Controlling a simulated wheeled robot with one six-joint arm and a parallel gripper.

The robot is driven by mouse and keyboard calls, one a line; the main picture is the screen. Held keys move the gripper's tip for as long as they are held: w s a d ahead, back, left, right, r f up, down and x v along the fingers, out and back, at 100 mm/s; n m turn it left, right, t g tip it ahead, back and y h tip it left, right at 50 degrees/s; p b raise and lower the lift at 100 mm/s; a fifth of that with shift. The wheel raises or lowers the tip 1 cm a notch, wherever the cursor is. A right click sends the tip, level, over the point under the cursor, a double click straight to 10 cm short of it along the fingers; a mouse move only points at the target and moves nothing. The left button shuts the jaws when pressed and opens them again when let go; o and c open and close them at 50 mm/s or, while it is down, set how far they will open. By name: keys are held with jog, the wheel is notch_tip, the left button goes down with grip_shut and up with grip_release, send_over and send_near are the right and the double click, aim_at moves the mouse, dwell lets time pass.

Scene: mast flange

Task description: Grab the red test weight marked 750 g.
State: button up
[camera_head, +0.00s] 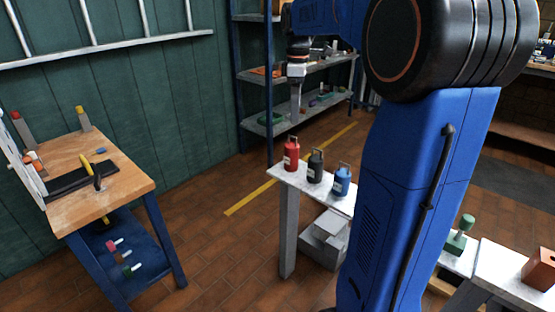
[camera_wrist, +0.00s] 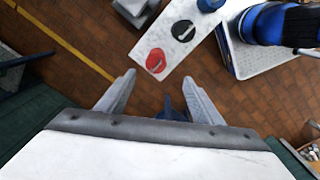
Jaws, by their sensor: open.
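The red test weight (camera_head: 291,153) stands upright at the left end of a narrow white bench (camera_head: 282,174), with a metal handle on top and a pale label too small to read. In the wrist view the red weight (camera_wrist: 156,61) shows from above, beyond my fingertips and slightly left of centre. A black weight (camera_head: 315,165) and a blue weight (camera_head: 342,181) stand in a row to its right. My gripper (camera_head: 296,112) hangs in the air above and behind the bench, pointing down. In the wrist view its jaws (camera_wrist: 160,82) are apart with nothing between them.
A wooden workbench (camera_head: 130,183) with tools stands at the left. Metal shelves (camera_head: 270,127) stand behind my gripper. Grey boxes (camera_head: 324,238) are under the white bench. A green weight-like object (camera_head: 461,235) is at the right. Floor is clear between workbench and white bench.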

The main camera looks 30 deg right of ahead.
aim_at(292, 154)
jog(key=shift+n, duration=0.3)
jog(key=f, duration=0.5)
jog(key=w+f, duration=0.1)
jog(key=f, duration=1.1)
jog(key=shift+w+f, duration=0.15)
jog(key=shift+f, duration=0.05)
grip_shut()
